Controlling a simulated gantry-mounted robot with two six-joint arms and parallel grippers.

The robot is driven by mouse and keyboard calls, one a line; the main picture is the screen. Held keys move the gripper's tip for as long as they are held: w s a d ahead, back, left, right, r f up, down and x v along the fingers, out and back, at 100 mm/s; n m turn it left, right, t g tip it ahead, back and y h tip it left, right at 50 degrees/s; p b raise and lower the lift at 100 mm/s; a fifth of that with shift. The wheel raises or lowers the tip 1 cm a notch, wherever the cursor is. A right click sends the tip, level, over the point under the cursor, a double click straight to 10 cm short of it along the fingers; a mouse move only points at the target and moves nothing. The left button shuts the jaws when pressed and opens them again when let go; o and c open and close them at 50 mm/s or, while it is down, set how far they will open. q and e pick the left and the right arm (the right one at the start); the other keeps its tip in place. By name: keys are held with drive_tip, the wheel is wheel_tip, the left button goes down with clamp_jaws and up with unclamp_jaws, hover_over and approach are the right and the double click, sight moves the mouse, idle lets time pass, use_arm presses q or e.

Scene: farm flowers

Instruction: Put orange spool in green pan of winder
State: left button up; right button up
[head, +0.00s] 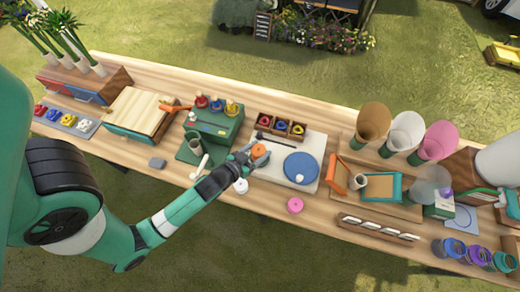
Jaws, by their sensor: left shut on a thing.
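My left gripper (252,156) reaches in from the left and is shut on the orange spool (260,150), at the left edge of a pale board. The green winder (222,122) stands up and left of the gripper, with red, blue and yellow pieces on its top. A flat green base (188,152) extends at its front left, with a white stick-like part rising near it. I cannot tell for certain which part is the green pan. My right gripper is not in view.
A white spool (240,186) and a pink spool (295,205) lie near the table's front edge. A blue disc (301,167) sits on the pale board (313,144). A small wooden box (281,127) of coloured spools is behind. Tall cones (373,122) stand right.

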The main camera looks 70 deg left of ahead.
sight(260, 154)
use_arm(q)
drive_tip(key=shift+w+a+f, duration=0.1)
drive_tip(key=shift+f, duration=0.05)
drive_tip(key=f+b, duration=0.3)
drive_tip(key=f, duration=0.1)
drive_tip(key=shift+w+a+b, duration=0.3)
drive_tip(key=shift+a+b, duration=0.05)
drive_tip(key=shift+s+d+f, duration=0.1)
drive_tip(key=shift+d+f, duration=0.05)
drive_tip(key=shift+s, duration=0.1)
drive_tip(key=o, duration=1.3)
